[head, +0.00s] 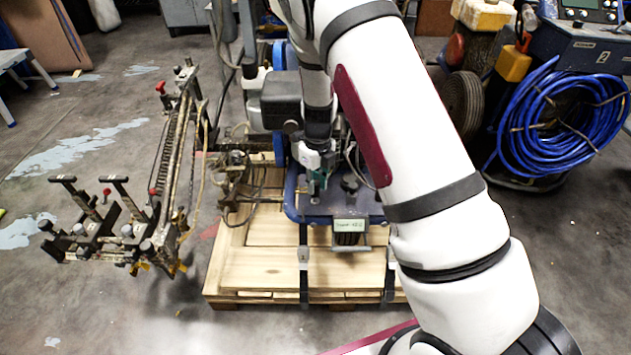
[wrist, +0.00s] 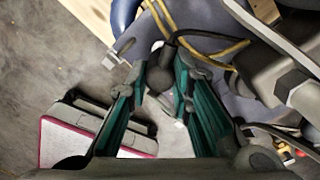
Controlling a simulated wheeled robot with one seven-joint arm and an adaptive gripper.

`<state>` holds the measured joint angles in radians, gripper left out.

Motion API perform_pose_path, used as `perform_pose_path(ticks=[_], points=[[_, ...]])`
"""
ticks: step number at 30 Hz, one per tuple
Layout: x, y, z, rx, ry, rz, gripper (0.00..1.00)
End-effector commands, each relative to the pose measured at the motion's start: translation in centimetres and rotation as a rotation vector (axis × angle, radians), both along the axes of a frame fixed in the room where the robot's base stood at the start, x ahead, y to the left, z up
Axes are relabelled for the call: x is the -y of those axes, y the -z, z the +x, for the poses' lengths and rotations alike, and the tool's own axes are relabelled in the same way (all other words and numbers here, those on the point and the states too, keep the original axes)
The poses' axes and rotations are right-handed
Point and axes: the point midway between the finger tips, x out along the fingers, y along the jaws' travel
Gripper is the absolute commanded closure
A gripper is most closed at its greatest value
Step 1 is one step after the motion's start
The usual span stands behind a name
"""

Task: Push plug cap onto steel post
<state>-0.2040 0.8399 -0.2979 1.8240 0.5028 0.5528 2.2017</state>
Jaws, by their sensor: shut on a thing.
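My gripper (head: 317,183) points down over the blue machine frame on the pallet in the head view. In the wrist view its two green-lined fingers (wrist: 160,90) are closed around a dark rounded plug cap (wrist: 159,77). A black lead (wrist: 195,51) runs from the cap's upper end to the right, beside yellow-brown cords. In the head view the cap is too small to make out at the fingertips. I cannot make out the steel post in either view, so I cannot tell whether the cap touches it.
The machine sits on a wooden pallet (head: 265,268). Its striping arm (head: 165,190) reaches out left. A blue hose coil (head: 560,120) is at right.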

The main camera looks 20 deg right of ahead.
Motion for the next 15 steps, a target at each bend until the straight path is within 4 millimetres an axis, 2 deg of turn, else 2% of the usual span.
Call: perform_pose_path(ticks=[15], points=[[0.0, 0.52, 0.01, 0.0, 0.0, 0.0, 1.0]])
